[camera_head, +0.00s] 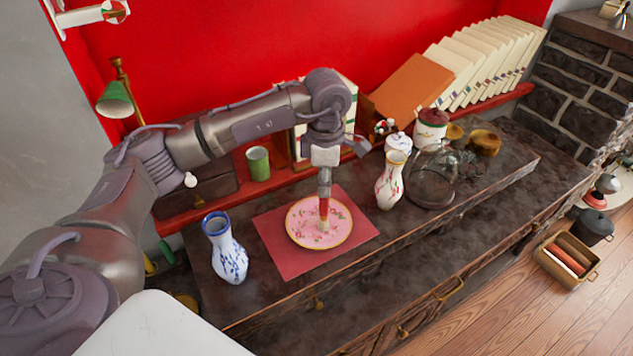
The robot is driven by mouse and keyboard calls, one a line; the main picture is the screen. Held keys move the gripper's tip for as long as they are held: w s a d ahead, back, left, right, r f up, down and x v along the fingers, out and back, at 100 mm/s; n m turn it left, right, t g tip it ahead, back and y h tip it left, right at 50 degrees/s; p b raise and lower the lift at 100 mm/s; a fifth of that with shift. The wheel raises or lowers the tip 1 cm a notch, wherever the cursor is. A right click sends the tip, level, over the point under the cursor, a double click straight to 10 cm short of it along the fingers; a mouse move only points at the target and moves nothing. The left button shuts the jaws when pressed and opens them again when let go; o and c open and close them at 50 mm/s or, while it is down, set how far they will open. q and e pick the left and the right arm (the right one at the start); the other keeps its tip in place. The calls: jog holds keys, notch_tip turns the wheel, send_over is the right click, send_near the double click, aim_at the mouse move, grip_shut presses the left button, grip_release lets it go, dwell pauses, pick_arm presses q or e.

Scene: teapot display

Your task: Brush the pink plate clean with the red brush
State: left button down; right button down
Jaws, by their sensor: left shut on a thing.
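The pink plate (301,231) has a gold rim and a flower pattern. It lies on a red mat (284,262) on the dark cabinet top. My left gripper (325,188) points down over the plate and is shut on the red brush (323,208). The brush stands about upright, with its pale bristle end at the plate's middle. It looks to be touching the plate, but the exact contact is too small to tell. My right gripper does not show.
A blue-and-white vase (228,252) stands left of the mat. A flowered vase (391,182) and a glass dome (433,180) stand to its right. A green cup (258,163) and books (480,65) are behind.

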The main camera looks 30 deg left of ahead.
pick_arm(q)
jog(key=shift+r, duration=0.1)
jog(key=shift+r+p, duration=1.7)
jog(key=shift+r, duration=1.25)
jog(key=shift+r+p, duration=0.95)
jog(key=shift+r, duration=0.6)
jog(key=shift+f, duration=0.1)
